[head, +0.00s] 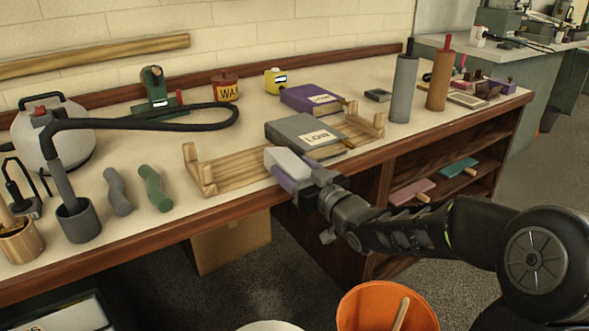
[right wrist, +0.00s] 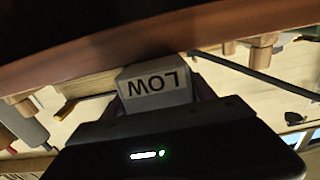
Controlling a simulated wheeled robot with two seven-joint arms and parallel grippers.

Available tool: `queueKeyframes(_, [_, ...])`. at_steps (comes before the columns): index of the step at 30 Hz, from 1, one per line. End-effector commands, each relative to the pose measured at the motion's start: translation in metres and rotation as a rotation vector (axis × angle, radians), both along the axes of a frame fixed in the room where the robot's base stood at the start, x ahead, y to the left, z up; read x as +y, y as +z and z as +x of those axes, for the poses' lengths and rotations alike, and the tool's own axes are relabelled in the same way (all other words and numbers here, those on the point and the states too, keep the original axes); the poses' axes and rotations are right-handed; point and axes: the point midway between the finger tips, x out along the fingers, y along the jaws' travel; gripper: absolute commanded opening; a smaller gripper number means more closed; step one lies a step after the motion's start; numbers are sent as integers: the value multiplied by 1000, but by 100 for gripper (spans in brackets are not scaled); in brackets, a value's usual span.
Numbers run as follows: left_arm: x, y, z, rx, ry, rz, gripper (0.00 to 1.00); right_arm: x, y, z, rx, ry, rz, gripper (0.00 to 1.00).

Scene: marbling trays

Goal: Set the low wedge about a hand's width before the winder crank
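The low wedge (head: 287,160) is a light-grey block at the tip of my right gripper (head: 290,170), just over the bench's front edge in the head view. In the right wrist view the low wedge (right wrist: 153,87) sits between the fingers, its face lettered LOW upside down. My right gripper (right wrist: 155,98) is shut on it. A green upright device (head: 153,88) with a red peg and a black bent-arm device (head: 25,188) stand on the bench; I cannot tell which carries the winder crank. My left gripper is not in view.
A wooden rack (head: 230,172) lies just behind the wedge, with a grey labelled book (head: 290,132) and a purple book (head: 300,95) behind. Grey (head: 403,90) and brown (head: 440,78) rollers stand to the right. A black hose (head: 150,124) crosses the left part. An orange bucket (head: 365,300) stands below.

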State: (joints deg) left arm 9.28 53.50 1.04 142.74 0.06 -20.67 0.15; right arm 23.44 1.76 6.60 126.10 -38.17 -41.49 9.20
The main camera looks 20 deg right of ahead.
Motion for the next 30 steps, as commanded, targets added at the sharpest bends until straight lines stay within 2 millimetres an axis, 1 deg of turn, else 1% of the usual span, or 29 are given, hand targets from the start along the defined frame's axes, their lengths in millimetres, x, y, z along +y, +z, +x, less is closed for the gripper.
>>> queueKeyframes(1, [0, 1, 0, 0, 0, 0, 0, 0, 1, 0, 0, 0, 0, 68])
queueKeyframes(6, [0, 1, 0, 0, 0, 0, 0, 0, 1, 0, 0, 0, 0, 82])
queueKeyframes(14, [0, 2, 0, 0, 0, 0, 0, 0, 1, 0, 0, 0, 0, 82])
queueKeyframes(18, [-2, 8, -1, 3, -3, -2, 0, -1, 2, -2, 1, -1, -1, 82])
queueKeyframes(20, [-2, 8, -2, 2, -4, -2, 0, -2, 2, -9, 1, -1, -1, 82])
queueKeyframes(30, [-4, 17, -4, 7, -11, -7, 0, -8, 0, -65, -1, -2, -2, 82])
